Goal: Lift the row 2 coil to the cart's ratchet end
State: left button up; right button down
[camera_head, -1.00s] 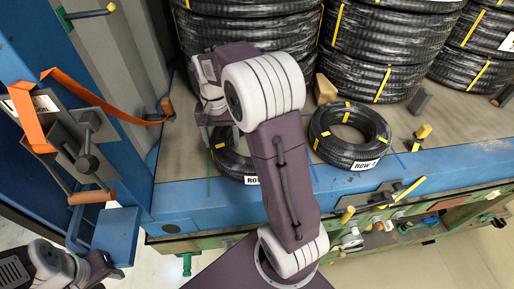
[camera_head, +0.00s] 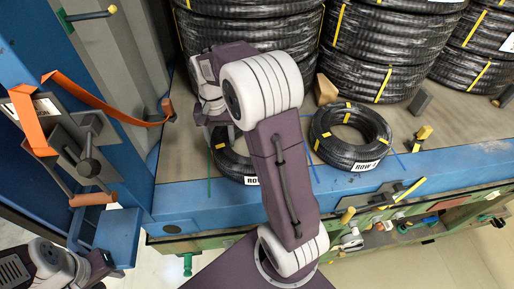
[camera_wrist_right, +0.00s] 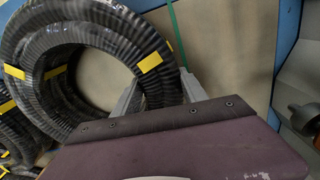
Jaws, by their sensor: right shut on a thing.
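A small black ribbed coil (camera_head: 229,163) with yellow bands lies at the front left of the cart deck. Its white label starts "ROW", but my right arm hides the rest. My right gripper (camera_head: 208,132) comes down on this coil's left side. In the right wrist view, my right gripper (camera_wrist_right: 160,92) has one finger on each side of the coil's hose (camera_wrist_right: 150,47) and is shut on it. The ratchet (camera_head: 85,160) with its orange strap is at the cart's left end. My left gripper (camera_head: 108,268) is low at the left, away from the coils; its fingers are unclear.
A second small coil (camera_head: 350,151) with a ROW label lies to the right on the deck (camera_head: 300,185). Tall stacks of big coils (camera_head: 375,60) stand behind. A wooden block (camera_head: 326,90) and the blue front rail (camera_head: 400,172) are close by. Deck left of the held coil is bare.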

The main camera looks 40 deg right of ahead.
jog(key=shift+r+p, duration=0.55)
jog(key=shift+r, duration=0.1)
jog(key=shift+r+p, duration=0.4)
jog(key=shift+r, duration=2.6)
jog(key=c, duration=1.3)
grip_release()
grip_shut()
